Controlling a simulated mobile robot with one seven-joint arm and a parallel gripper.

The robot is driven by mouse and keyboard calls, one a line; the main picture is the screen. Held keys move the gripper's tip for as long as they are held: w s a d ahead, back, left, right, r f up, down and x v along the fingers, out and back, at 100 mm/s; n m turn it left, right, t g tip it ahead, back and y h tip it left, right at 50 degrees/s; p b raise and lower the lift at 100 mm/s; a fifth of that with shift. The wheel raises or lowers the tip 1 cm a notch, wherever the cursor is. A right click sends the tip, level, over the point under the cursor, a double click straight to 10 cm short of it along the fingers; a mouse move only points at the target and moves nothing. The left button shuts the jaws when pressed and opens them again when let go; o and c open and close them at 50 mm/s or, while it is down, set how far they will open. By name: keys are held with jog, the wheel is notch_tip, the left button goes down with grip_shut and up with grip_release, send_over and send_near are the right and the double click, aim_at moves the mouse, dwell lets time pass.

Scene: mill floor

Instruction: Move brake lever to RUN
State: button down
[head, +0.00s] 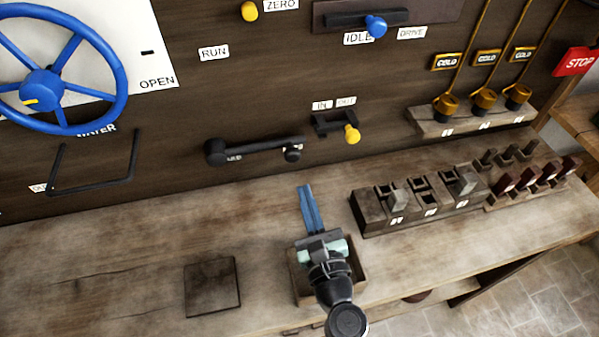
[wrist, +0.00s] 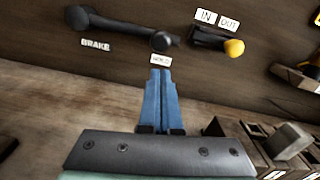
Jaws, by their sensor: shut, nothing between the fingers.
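The brake lever (head: 255,147) is a black bar on the dark upright panel. It lies about level, from a round pivot on the left to a knob on the right. In the wrist view the lever (wrist: 118,30) has a BRAKE label (wrist: 95,45) under its pivot and a small label (wrist: 161,60), hard to read, by its knob. The RUN label (head: 214,52) is on the panel above the pivot. My gripper (head: 304,188) is shut and empty, its blue fingers below the knob and apart from it. The fingertips (wrist: 160,72) point towards the panel.
A yellow-knobbed IN/OUT slider (head: 352,134) is right of the lever. A blue wheel (head: 42,88) and a black wire-like handle (head: 95,188) are on the left. A block of switches (head: 425,205) stands on the bench at right. The bench left of my gripper is mostly clear.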

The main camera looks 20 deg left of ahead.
jog(key=shift+x, duration=2.75)
jog(key=shift+w+d+r+n+p, duration=0.1)
jog(key=shift+r+n+p, duration=0.95)
jog(key=shift+r, duration=0.7)
notch_tip(320, 180, up, 12)
jog(key=n+p, duration=0.6)
jog(key=n, duration=0.5)
send_over(298, 156)
jog(key=s+a, duration=0.4)
jog(key=s, duration=0.1)
jog(key=shift+s+a+r+n+p, duration=0.45)
jog(key=shift+s+a+n+p, duration=0.15)
jog(key=shift+s+a+n, duration=0.15)
jog(key=shift+s, duration=0.1)
